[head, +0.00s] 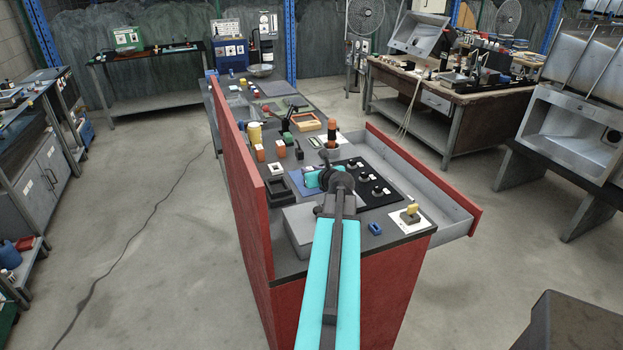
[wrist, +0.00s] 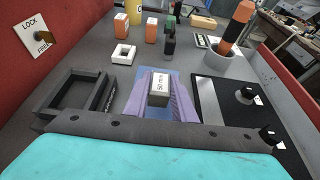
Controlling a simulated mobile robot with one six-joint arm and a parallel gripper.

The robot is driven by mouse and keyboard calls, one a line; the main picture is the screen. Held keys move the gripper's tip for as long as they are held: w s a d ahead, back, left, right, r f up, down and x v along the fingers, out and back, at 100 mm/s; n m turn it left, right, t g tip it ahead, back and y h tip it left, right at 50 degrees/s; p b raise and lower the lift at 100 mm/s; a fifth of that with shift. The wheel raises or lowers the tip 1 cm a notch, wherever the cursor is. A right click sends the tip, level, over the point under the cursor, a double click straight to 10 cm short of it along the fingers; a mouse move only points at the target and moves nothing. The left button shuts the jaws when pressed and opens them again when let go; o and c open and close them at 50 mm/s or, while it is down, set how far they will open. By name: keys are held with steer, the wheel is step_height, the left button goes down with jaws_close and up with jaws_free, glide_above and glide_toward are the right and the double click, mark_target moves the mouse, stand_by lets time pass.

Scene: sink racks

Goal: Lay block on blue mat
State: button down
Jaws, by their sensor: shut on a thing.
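The block (wrist: 158,92) is small and dark grey, with a white face marked "50 mm". In the wrist view it sits between the two purplish fingers of my gripper (wrist: 160,85), which is shut on it. The blue mat (wrist: 172,73) shows behind and around the fingers. In the head view the mat (head: 297,184) lies on the bench, left of my gripper (head: 316,179), and is partly covered by it. The block is hidden in the head view. I cannot tell whether the block touches the mat or hangs just above it.
A dark open tray (wrist: 75,98) lies left of the mat, and a white square ring (wrist: 123,54) behind it. A black panel with knobs (wrist: 238,105) lies to the right. A grey cup with an orange-handled tool (wrist: 230,62) stands behind. A red wall (head: 240,155) edges the bench.

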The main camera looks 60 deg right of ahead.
steer(key=shift+f+p, duration=0.4)
steer(key=shift+f, duration=1.3)
steer(key=shift+f, duration=0.1)
steer(key=c, duration=1.5)
jaws_free()
steer(key=shift+s+a, duration=0.1)
steer(key=shift+s, duration=0.05)
steer(key=shift+b+v, duration=0.9)
steer(key=shift+v, duration=2.45)
steer(key=shift+s+a, duration=0.2)
